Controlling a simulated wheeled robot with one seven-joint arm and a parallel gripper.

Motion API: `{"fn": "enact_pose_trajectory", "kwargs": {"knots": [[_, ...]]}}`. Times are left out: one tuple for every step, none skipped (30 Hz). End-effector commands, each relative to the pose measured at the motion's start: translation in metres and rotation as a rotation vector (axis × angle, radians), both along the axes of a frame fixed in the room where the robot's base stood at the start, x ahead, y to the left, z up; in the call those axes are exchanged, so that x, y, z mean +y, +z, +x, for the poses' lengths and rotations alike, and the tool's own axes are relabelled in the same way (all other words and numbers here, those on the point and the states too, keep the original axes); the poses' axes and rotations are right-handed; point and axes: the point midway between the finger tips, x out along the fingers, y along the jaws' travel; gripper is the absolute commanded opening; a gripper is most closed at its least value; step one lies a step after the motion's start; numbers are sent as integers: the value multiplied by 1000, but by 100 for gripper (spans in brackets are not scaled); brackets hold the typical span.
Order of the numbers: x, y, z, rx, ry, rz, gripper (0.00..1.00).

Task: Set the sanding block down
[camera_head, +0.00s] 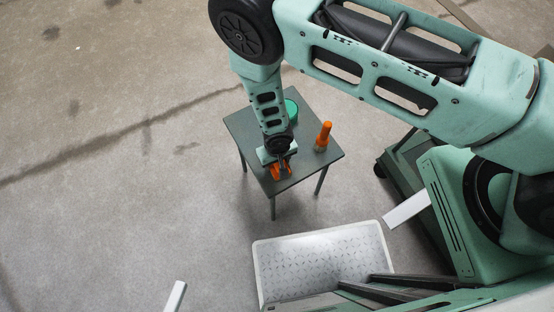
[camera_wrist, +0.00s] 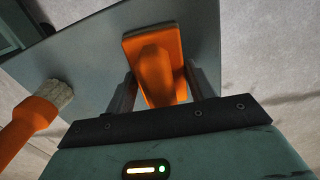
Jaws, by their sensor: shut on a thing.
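The orange sanding block (camera_wrist: 155,62) is between the two fingers of my gripper (camera_wrist: 160,85) in the wrist view, with a raised grip along its middle. My gripper is shut on it. In the head view the block (camera_head: 276,173) shows in part below my gripper (camera_head: 280,166), over the front part of the small dark table (camera_head: 318,158). My wrist hides much of it. I cannot tell whether the block touches the tabletop.
An orange brush-like tool (camera_head: 323,136) stands on the table's right side and shows at left in the wrist view (camera_wrist: 32,122). A green round object (camera_head: 291,110) is at the back. A white patterned panel (camera_head: 320,262) lies in front. The table's left part is clear.

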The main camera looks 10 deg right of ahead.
Motion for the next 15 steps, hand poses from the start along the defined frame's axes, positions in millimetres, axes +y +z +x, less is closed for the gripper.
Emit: {"fn": "enact_pose_trajectory", "kwargs": {"knots": [[0, -1, 0, 0, 0, 0, 18], [0, -2, 0, 0, 0, 0, 18], [0, -3, 0, 0, 0, 0, 18], [0, -2, 0, 0, 0, 0, 62], [0, -2, 0, 0, 0, 0, 71], [0, -2, 0, 0, 0, 0, 76], [0, -2, 0, 0, 0, 0, 76], [0, -2, 0, 0, 0, 0, 76], [0, -2, 0, 0, 0, 0, 76], [0, -2, 0, 0, 0, 0, 76], [0, -2, 0, 0, 0, 0, 76], [0, -2, 0, 0, 0, 0, 76], [0, -1, 0, 0, 0, 0, 76], [0, -1, 0, 0, 0, 0, 76], [0, 0, 0, 0, 0, 0, 76]]}}
